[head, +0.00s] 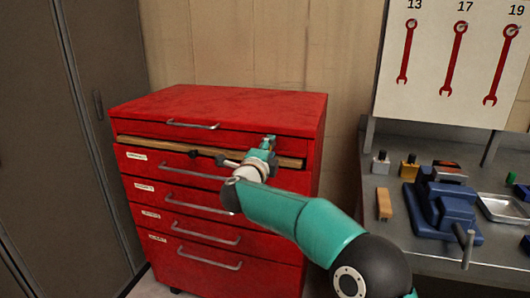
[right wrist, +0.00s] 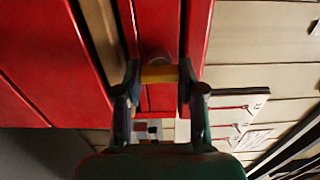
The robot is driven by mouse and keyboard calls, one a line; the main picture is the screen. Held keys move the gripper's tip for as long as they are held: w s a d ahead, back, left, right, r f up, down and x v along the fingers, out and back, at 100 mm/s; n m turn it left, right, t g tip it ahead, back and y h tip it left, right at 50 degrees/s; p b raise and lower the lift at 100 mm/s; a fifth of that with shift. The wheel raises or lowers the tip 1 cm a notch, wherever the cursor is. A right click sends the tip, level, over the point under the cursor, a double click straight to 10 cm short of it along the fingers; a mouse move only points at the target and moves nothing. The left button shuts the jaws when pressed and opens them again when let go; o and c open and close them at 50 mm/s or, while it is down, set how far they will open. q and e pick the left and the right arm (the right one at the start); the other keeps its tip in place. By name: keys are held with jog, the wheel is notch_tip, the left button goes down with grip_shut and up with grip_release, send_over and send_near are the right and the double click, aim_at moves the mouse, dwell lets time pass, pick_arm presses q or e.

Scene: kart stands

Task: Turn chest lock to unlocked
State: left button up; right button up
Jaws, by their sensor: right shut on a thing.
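The red tool chest (head: 222,108) stands against the wall. My right gripper (head: 268,143) is at the upper right of its front, near the right end of the wooden strip. In the right wrist view my right gripper (right wrist: 159,82) has its fingers on both sides of a small yellow piece, which looks like the lock's key or handle (right wrist: 159,74), and is shut on it. My left gripper is not in view.
The wooden strip (head: 160,145) crosses the chest front, with a dark knob on it. Several drawer handles (head: 205,231) stick out below. A workbench with a blue vise (head: 445,205) stands at right, and a dark cabinet (head: 60,120) at left.

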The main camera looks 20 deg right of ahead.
jog(key=shift+f, duration=0.2)
jog(key=o, duration=1.2)
jog(key=shift+c, duration=0.2)
jog(key=shift+r, duration=0.1)
jog(key=v, duration=1.2)
jog(key=shift+d, duration=0.15)
